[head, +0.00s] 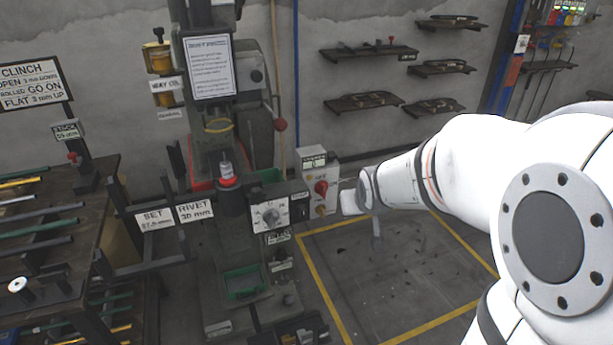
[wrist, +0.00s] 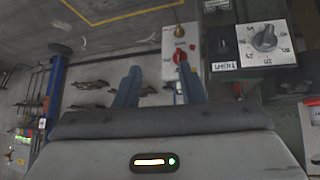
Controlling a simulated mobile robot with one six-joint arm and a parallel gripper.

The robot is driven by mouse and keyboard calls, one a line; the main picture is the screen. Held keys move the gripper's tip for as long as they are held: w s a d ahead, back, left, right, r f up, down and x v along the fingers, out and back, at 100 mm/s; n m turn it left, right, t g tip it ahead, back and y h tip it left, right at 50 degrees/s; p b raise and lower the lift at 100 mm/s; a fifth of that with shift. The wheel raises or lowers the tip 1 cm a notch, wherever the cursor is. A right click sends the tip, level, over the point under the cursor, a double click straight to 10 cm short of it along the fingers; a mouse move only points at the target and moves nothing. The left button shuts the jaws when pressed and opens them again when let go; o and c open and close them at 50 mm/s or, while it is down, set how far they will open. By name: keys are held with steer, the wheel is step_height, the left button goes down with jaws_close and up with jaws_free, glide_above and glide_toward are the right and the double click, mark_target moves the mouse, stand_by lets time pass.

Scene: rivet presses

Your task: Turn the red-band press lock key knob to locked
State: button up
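The press (head: 228,182) with a red band on its ram stands left of centre in the head view. Its control box has a white dial panel (head: 268,214) and a black section (head: 300,208) to the right with a small knob or key, too small to read its setting. The wrist view shows the dial (wrist: 265,40) at the upper right and the black section (wrist: 222,42) beside it. My gripper (wrist: 158,88) has its two blue fingers apart with nothing between them. In the head view my gripper (head: 354,202) is right of the control box, apart from it.
A white box with a red knob (head: 320,187) stands between the press and my arm; it also shows in the wrist view (wrist: 180,57). A rod rack (head: 60,215) stands at the left. The yellow-outlined floor (head: 400,275) is clear.

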steer(key=w+f+n+t+y+b, duration=0.15)
steer(key=w+f+t+b, duration=0.35)
steer(key=w+f+b, duration=0.8)
steer(key=n+t+y+b, duration=0.1)
steer(key=t+y+b, duration=0.3)
steer(key=b, duration=0.1)
glide_toward(323, 213)
steer(key=w, duration=0.2)
steer(key=b+x, duration=0.1)
steer(key=x, duration=0.6)
steer(key=shift+w+a+f, duration=0.15)
steer(key=shift+a, duration=0.1)
jaws_close()
